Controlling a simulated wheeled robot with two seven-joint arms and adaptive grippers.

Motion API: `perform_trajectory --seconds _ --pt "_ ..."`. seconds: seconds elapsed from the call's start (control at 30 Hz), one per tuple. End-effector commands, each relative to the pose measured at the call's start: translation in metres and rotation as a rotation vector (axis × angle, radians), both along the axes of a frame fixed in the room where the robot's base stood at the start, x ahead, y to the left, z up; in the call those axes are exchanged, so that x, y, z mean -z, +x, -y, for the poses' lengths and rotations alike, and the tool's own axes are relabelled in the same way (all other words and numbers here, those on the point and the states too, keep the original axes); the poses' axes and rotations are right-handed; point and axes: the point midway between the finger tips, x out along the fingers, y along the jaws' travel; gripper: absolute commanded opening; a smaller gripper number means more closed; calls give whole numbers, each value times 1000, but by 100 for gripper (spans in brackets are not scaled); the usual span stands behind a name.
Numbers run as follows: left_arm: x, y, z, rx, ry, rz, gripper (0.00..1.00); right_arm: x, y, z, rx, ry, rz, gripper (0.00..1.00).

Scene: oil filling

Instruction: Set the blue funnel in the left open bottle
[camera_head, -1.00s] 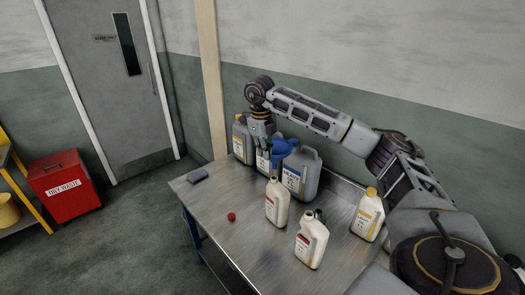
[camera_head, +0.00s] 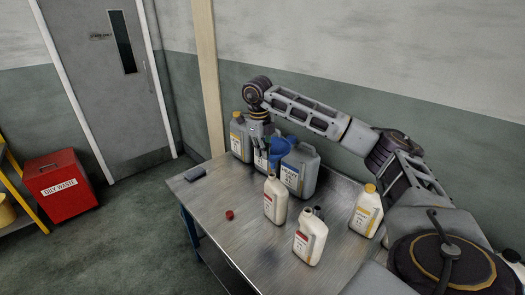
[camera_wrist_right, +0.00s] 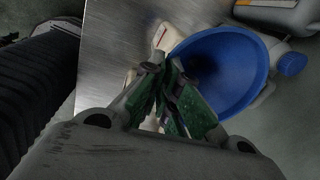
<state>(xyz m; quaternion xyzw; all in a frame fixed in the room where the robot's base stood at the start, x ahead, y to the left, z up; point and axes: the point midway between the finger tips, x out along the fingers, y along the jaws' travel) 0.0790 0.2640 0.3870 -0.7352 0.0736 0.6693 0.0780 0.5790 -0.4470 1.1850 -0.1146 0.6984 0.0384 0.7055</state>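The blue funnel (camera_head: 281,148) is at the back of the table, in front of a large grey jug. In the right wrist view the funnel (camera_wrist_right: 222,70) has its wide mouth turned toward the camera. My right gripper (camera_head: 264,152) is at its left side, and in the wrist view its green-padded fingers (camera_wrist_right: 163,82) are close together at the funnel's rim, seemingly pinching it; the contact is partly hidden. The left open bottle (camera_head: 275,203), white with a red label, stands upright nearer the front. The right open bottle (camera_head: 311,243) stands in front of it. My left gripper is not in view.
The grey jug (camera_head: 303,173) and an orange-capped jug (camera_head: 238,142) stand at the back. A yellow-capped bottle (camera_head: 366,213) stands at the right. A red cap (camera_head: 229,214) and a dark block (camera_head: 195,174) lie on the table (camera_head: 215,195). Its left front is mostly clear.

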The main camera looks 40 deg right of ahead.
Motion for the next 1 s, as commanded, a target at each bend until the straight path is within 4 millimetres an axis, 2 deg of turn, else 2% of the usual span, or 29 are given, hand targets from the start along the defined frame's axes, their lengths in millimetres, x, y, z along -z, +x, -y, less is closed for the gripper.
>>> perform_trajectory --seconds 0.1,0.4,1.0 --pt "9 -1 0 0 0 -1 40 11 0 0 0 0 0 0" --pt "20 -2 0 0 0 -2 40 25 0 0 0 0 1 0" --pt "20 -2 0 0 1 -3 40 26 0 0 0 0 1 0"
